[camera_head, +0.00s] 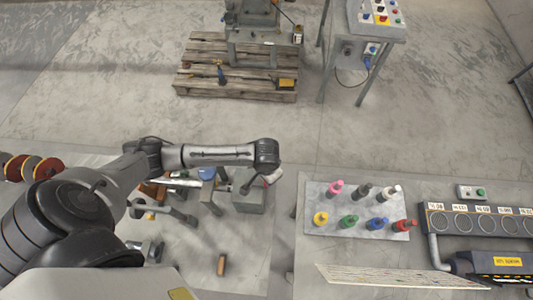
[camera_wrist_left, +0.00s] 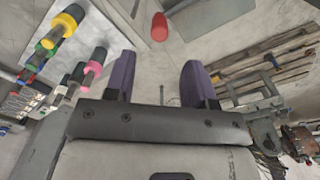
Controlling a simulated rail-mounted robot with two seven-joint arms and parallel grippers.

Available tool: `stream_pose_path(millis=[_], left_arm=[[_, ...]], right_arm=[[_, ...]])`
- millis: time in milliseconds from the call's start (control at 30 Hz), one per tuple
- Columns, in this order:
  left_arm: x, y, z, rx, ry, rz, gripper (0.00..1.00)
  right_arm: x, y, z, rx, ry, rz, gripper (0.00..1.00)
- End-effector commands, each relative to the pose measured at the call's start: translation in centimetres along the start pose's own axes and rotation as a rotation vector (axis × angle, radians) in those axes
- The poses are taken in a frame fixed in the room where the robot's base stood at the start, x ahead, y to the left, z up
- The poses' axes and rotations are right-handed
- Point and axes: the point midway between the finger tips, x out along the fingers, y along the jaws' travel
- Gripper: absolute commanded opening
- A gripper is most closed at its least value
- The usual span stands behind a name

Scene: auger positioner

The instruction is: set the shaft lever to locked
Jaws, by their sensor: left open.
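My left gripper (camera_wrist_left: 158,78) is open in the left wrist view, with two purple fingers apart and nothing between them. A rounded red knob (camera_wrist_left: 160,27) shows beyond the fingertips, between their lines; I cannot tell whether it belongs to the shaft lever. In the head view my left arm reaches in from the left and ends above a grey box (camera_head: 248,200) on the table; its fingers are not clear there. No part is clearly the shaft lever, and its setting cannot be read. My right gripper is in neither view.
A grey plate (camera_head: 312,222) with several coloured knobs lies right of the box. A row of round gauges (camera_head: 480,222) stands farther right. A wooden pallet (camera_head: 200,84) bears a machine (camera_head: 252,45) at the back. The floor between is clear.

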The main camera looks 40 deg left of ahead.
Motion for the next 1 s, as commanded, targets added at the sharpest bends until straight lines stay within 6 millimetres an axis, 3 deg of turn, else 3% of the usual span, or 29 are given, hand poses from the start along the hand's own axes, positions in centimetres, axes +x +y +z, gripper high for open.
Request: stream_pose_path(millis=[300, 500, 1000], left_arm=[[5.6, 0.1, 0.1, 0.000, -0.003, 0.000, 0.50], [7.6, 0.0, 0.0, 0.001, 0.000, 0.000, 0.50], [8.6, 0.1, 0.0, 0.001, 0.001, 0.001, 0.50]], right_arm=[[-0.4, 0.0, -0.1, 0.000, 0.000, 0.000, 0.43], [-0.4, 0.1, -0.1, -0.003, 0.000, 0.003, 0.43], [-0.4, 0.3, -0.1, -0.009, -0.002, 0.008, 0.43]])
